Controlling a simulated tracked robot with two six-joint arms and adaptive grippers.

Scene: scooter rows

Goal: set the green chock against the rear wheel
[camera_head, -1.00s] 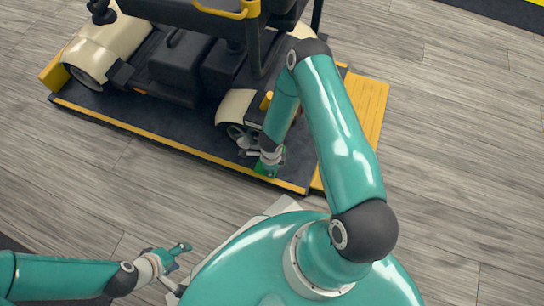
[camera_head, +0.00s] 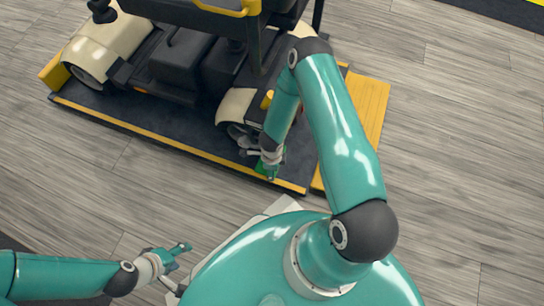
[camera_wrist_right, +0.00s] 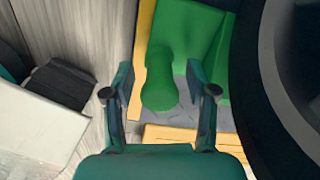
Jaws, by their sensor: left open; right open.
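The green chock (camera_head: 261,167) lies on the dark platform beside the rear wheel (camera_head: 237,131) of the cream scooter, partly hidden by my right gripper (camera_head: 262,160). In the right wrist view, the chock (camera_wrist_right: 205,45) has a rounded green handle pointing toward the gripper. My right gripper (camera_wrist_right: 160,82) is open, with one finger on each side of the handle and gaps visible. The dark wheel (camera_wrist_right: 265,95) stands close on the right; chock contact with it is unclear. My left gripper (camera_head: 178,258) is open and empty, low over the floor.
The platform (camera_head: 170,135) has a yellow edge strip, and a yellow ramp (camera_head: 368,105) lies at its right end. The scooter's seat and armrest (camera_head: 235,10) overhang the platform. Wooden floor to the right is clear.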

